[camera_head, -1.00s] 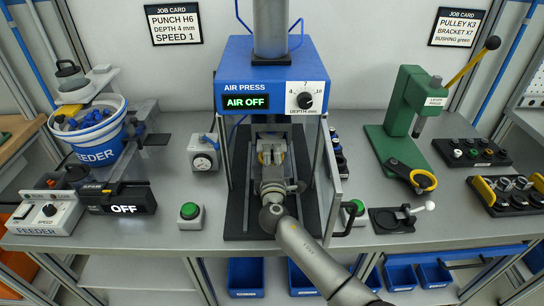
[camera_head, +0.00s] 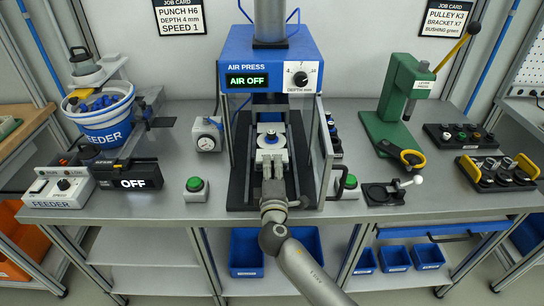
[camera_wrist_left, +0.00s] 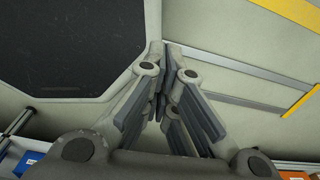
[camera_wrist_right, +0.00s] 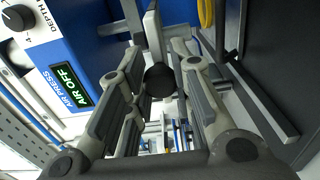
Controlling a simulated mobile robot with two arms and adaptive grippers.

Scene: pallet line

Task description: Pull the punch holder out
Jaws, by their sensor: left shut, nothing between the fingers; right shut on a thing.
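My right gripper (camera_head: 272,166) is at the front of the blue air press (camera_head: 268,72), low, with its arm coming in from the front. In the right wrist view it (camera_wrist_right: 157,50) is shut on the punch holder, seen as a grey bar (camera_wrist_right: 153,30) with a black knob (camera_wrist_right: 160,80) between the fingers. In the head view the fingers hide most of the holder. A pale block with a round dark-topped part (camera_head: 271,137) stands just behind the fingers in the press. My left gripper (camera_wrist_left: 163,75) shows only in the left wrist view, shut and empty.
The press display reads AIR OFF. Upright posts and a clear side panel (camera_head: 327,150) flank the press opening. Green buttons stand left (camera_head: 195,184) and right (camera_head: 348,182) of it. A dial gauge (camera_head: 207,134) is at left, a green lever press (camera_head: 398,105) at right.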

